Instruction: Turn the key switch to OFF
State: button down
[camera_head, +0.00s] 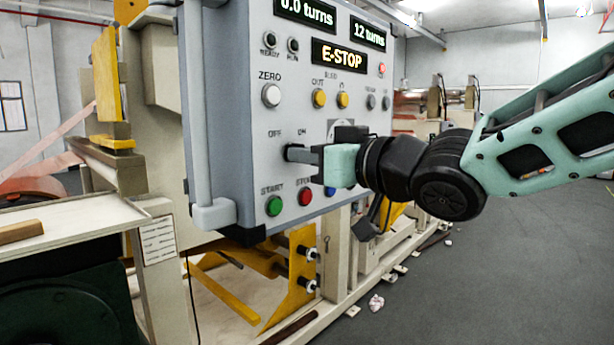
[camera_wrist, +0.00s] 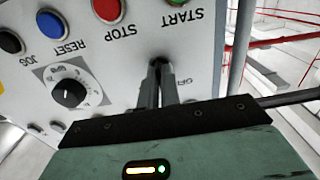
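The grey control panel (camera_head: 232,110) carries small OFF and ON labels, with the key switch below them. My gripper (camera_head: 294,153) reaches in from the right, its fingertips at the panel face just under those labels. In the wrist view my gripper (camera_wrist: 159,72) shows two dark fingers close together, meeting the panel beside an upside-down label. The fingers cover the key, so its angle cannot be told. They appear shut on it. The panel display (camera_head: 341,56) reads E-STOP.
Below the fingertips are a green START button (camera_head: 273,206) and a red STOP button (camera_head: 305,197). A white ZERO button (camera_head: 271,95) is above. A black dial (camera_wrist: 68,92) is beside the fingers. A grey rail (camera_head: 196,100) stands along the panel's left edge. Open floor lies right.

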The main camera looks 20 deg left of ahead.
jog(key=n+b, duration=0.4)
jog(key=n, duration=0.1)
jog(key=shift+n, duration=0.3)
dwell(0.4)
jog(key=c, duration=1.6)
grip_release()
jog(key=b+v, duration=0.2)
jog(key=v, duration=1.5)
jog(key=shift+d+b, duration=0.25)
jog(key=shift+b, duration=0.15)
jog(key=shift+f, duration=0.1)
